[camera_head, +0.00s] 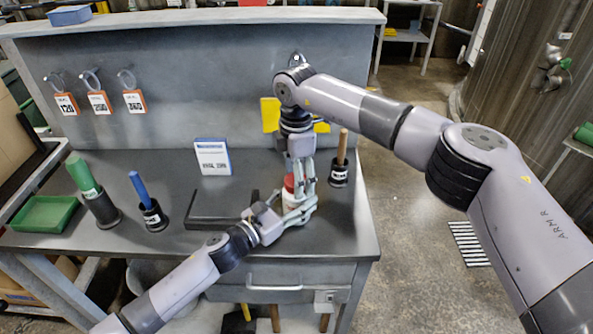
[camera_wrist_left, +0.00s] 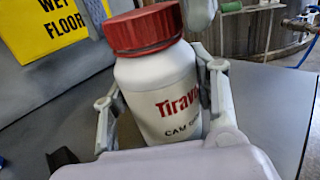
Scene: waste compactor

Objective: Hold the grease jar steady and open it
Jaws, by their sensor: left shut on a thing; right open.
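The grease jar (camera_wrist_left: 165,95) is white with red lettering and stands upright on the dark bench. Its red ribbed lid (camera_wrist_left: 145,29) is on. My left gripper (camera_head: 293,212) is shut around the jar's body; its fingers show on both sides in the left wrist view. My right gripper (camera_head: 299,178) comes down from above, open, with its fingers around or beside the lid. I cannot tell whether they touch it. In the head view the jar (camera_head: 290,199) is largely hidden by both grippers.
A dark tray-like frame (camera_head: 205,222) lies left of the jar. A white sign (camera_head: 212,158), blue-handled (camera_head: 140,188) and green-handled (camera_head: 80,172) tools in holders, and a green tray (camera_head: 44,214) stand further left. A wooden-handled tool (camera_head: 342,147) stands close behind on the right.

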